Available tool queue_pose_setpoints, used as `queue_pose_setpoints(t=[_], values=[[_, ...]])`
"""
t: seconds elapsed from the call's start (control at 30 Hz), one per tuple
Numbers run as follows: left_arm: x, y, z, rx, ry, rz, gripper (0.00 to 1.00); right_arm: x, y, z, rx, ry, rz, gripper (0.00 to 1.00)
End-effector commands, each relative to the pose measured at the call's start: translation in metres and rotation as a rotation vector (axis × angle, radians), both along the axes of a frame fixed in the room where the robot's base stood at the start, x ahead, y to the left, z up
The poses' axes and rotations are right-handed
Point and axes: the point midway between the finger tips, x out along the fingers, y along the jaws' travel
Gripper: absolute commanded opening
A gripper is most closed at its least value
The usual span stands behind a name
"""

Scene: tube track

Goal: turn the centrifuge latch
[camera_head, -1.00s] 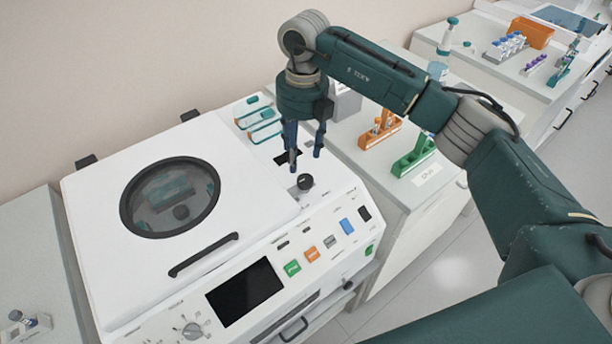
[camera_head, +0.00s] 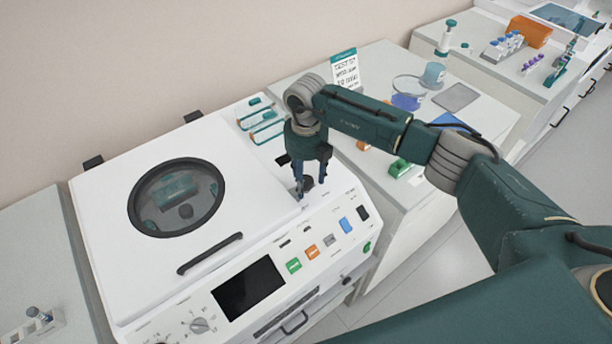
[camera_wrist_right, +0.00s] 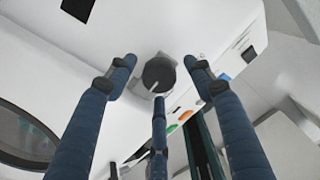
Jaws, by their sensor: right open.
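The centrifuge (camera_head: 120,215) is a white box with a round window in its closed lid, a black lid handle (camera_head: 210,253) and a front control panel. Its latch is a dark round knob (camera_head: 307,183) on the top right, partly hidden behind my fingers in the head view. In the right wrist view the knob (camera_wrist_right: 158,74) shows a pale line on its face. My right gripper (camera_head: 310,190) is above the knob, pointing down. Its blue fingers are spread around the knob, open and empty; I cannot tell whether any finger touches it. My left gripper is not in view.
The panel carries a dark screen (camera_head: 248,288), coloured buttons and a dial (camera_head: 200,326). Teal-capped items (camera_head: 262,118) lie in recesses behind the knob.

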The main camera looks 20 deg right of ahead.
Motion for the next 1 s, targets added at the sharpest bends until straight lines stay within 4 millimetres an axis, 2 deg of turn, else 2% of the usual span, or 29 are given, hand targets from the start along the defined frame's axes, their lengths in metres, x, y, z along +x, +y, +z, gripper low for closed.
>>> queue_pose_setpoints(t=[0.13,0.3,0.37,1.0], values=[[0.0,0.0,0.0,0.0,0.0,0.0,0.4,0.0,0.0,0.0,0.0,0.0,0.0,0.5],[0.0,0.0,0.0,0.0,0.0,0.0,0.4,0.0,0.0,0.0,0.0,0.001,0.0,0.17],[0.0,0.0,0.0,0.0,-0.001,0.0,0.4,0.0,0.0,0.0,0.0,0.001,0.0,0.08],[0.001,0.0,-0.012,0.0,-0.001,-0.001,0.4,-0.001,0.0,-0.002,-0.001,0.003,0.069,0.07]])
